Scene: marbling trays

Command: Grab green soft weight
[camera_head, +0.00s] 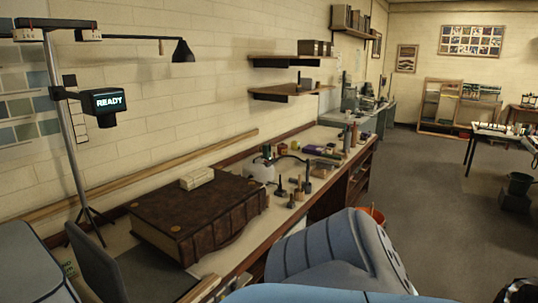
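I cannot pick out a green soft weight for certain in the head view. A large brown leather-covered book or case (195,222) lies on the long bench at the left. A cream ribbed block (197,179) rests on top of it. Small dark and wooden tools stand on the bench to the right of the book. Blue-grey links of my arms fill the bottom left and bottom centre and hide part of the bench front. Neither gripper's fingertips can be made out.
A stand with a READY display (109,101) and a lamp (183,51) rises at the left. A white container (261,170) stands behind the tools. Wall shelves (290,91) hang above. An orange bucket (372,214) is by the bench front.

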